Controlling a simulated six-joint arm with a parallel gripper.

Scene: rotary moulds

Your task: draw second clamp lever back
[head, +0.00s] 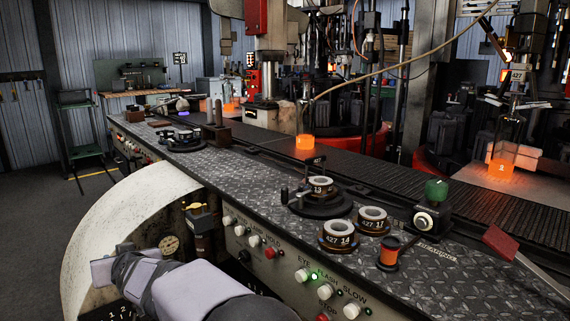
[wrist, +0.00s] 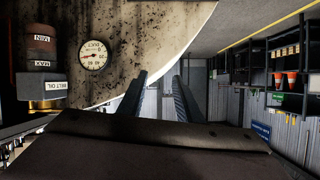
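A round dark clamp fixture (head: 318,206) stands on the tread-plate bench in the head view, with a pale ring marked 13 (head: 320,185) on it. A small black lever (head: 285,194) stands up at its left side. A second, similar fixture (head: 181,142) sits farther back on the bench; its lever is too small to make out. My gripper (wrist: 160,74) shows two dark fingers set apart with nothing between them in the wrist view. My arm is low at the front left in the head view, below the bench top and away from both fixtures.
Rings marked 14 (head: 339,236) and 17 (head: 372,219), an orange spool (head: 389,253) and a green-knobbed box (head: 433,208) crowd the near fixture's right. A curved pale housing (head: 112,225) stands beside my arm. A gauge (wrist: 93,55) and oil reservoir (wrist: 41,66) are near my wrist.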

